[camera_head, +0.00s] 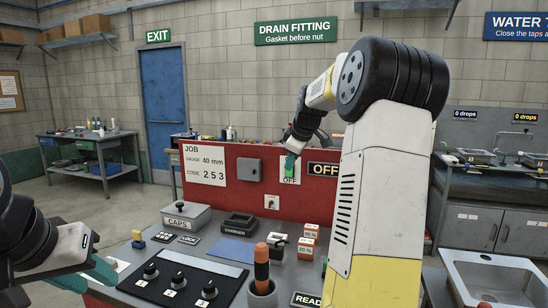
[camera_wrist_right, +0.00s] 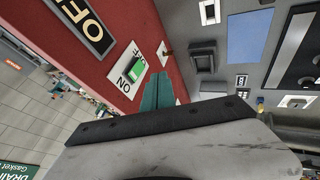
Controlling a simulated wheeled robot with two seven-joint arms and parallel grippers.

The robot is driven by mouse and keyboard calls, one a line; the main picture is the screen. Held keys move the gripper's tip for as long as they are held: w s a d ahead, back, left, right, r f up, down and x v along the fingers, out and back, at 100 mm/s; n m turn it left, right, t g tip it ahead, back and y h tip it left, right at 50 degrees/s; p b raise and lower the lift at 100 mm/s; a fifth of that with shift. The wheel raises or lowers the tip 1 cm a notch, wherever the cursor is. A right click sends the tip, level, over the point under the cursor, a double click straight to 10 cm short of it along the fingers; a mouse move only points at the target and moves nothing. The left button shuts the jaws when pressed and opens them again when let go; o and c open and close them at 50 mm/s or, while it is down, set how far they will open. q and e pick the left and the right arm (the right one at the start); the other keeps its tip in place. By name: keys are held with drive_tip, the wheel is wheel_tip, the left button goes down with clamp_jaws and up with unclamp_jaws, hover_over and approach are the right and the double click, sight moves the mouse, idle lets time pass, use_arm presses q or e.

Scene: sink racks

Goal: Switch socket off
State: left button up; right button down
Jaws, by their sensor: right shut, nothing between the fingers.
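A white switch plate with a green rocker (camera_head: 289,171) is on the red panel, with "OFF" lettered below it.
A black "OFF" sign (camera_head: 323,169) is right of the switch. A grey box (camera_head: 249,169) and a small white plate (camera_head: 271,202) are also on the panel (camera_head: 235,195). The bench holds a charger tray (camera_head: 238,223), small boxes (camera_head: 307,237), knobs and a cup with an orange-handled tool (camera_head: 262,268).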

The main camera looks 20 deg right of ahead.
sight(287, 176)
drive_tip(key=w+d+f, duration=0.2)
drive_tip(key=w+f, duration=0.2)
drive_tip(key=w, duration=0.2)
drive_tip(key=shift+d+f, duration=0.2)
drive_tip(key=shift+w+d+f, duration=0.1)
drive_tip(key=shift+f, duration=0.1)
drive_tip(key=shift+r, duration=0.15)
drive_tip(key=shift+d+r, duration=0.1)
drive_tip(key=shift+r, duration=0.75)
